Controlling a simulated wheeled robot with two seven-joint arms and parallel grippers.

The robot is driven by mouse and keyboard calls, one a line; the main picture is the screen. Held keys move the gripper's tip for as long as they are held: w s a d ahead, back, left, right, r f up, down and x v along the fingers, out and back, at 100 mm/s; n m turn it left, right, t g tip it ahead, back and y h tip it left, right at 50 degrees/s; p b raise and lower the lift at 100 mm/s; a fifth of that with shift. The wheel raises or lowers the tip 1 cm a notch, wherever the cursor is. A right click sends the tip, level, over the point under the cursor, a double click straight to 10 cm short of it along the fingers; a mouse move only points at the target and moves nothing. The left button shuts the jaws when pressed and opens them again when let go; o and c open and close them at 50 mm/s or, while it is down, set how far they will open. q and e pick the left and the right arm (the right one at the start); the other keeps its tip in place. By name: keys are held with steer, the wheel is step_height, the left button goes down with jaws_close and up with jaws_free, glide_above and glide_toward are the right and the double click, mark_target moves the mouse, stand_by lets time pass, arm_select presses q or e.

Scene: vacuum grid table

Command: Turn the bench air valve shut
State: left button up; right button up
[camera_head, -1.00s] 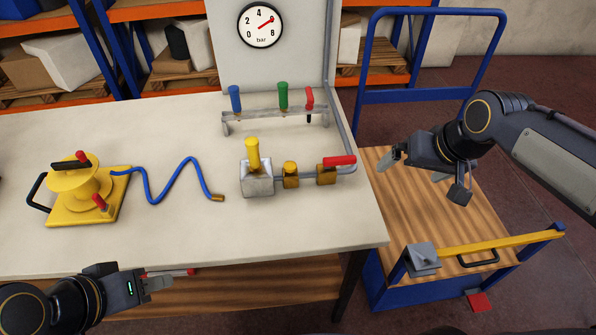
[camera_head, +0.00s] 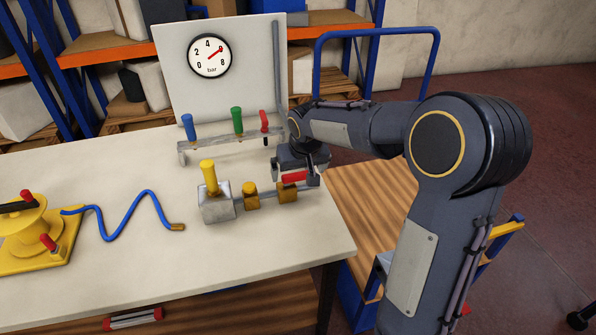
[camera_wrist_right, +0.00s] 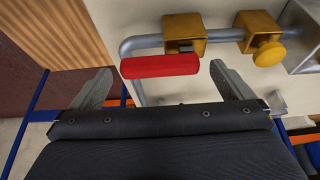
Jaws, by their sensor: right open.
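The bench air valve has a red lever handle (camera_head: 293,177) on a brass body (camera_head: 287,192) at the right end of the pipe fitting on the table. In the right wrist view the red handle (camera_wrist_right: 160,66) runs along the grey pipe, beside the brass body (camera_wrist_right: 183,35). My right gripper (camera_head: 294,172) is open at the handle. In the wrist view its two fingers (camera_wrist_right: 160,72) stand apart, one towards each end of the handle, with visible gaps. My left gripper is out of view. The gauge (camera_head: 209,56) needle points near 6 bar.
A grey block with a yellow handle (camera_head: 216,203) and a brass knob fitting (camera_head: 251,195) sit left of the valve. A rack (camera_head: 214,148) with blue, green and red handles stands behind. A blue hose (camera_head: 105,225) lies left. The front tabletop is clear.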

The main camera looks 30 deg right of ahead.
steer(key=shift+w+f, duration=0.1)
steer(key=shift+f, duration=0.15)
